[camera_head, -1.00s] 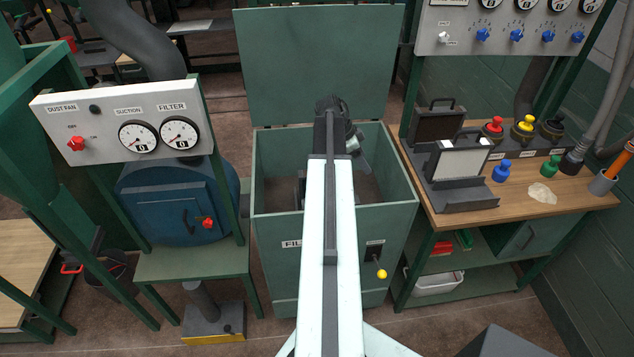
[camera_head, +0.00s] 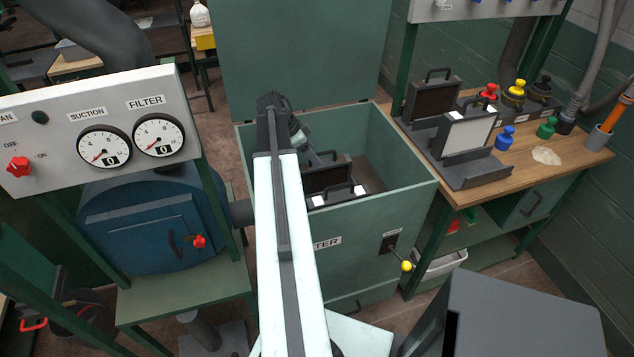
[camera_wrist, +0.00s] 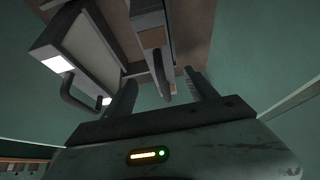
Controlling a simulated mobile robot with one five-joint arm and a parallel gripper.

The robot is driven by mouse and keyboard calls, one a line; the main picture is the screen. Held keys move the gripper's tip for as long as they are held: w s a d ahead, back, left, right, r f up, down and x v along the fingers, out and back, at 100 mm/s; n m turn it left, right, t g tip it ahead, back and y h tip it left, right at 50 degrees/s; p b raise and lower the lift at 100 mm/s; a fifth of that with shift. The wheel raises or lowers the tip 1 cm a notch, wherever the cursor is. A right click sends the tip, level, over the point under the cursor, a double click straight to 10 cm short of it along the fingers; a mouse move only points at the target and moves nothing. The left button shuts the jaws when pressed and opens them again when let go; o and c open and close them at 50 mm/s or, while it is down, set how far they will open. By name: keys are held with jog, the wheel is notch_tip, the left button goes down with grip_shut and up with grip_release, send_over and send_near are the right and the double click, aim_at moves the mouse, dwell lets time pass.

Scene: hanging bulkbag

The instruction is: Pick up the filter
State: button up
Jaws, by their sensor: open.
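Two filters with dark handles stand inside the open green bin (camera_head: 400,215). In the head view, one filter (camera_head: 325,179) is behind and another (camera_head: 343,196) is in front of it. In the wrist view, the handle of one filter (camera_wrist: 153,38) rises between the two fingers of my gripper (camera_wrist: 162,88). The other filter (camera_wrist: 80,42) is to the left, with its handle outside the left finger. My gripper is open, inside the bin above the filters. In the head view my arm hides part of the bin's left side.
Two more filters, one dark (camera_head: 433,97) and one pale (camera_head: 466,133), stand on the workbench (camera_head: 560,175) at the right. The bin's raised lid (camera_head: 300,50) is behind. A gauge panel (camera_head: 105,125) is at the left. A lever with a yellow knob (camera_head: 406,266) sticks out in front.

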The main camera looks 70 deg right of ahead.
aim_at(322, 175)
jog(key=b+x, duration=0.2)
jog(key=shift+s+d+f, duration=0.1)
jog(key=shift+f, duration=0.3)
jog(key=shift+s+d, duration=0.1)
jog(key=b+x, duration=0.5)
jog(key=shift+d+f, duration=0.1)
grip_shut()
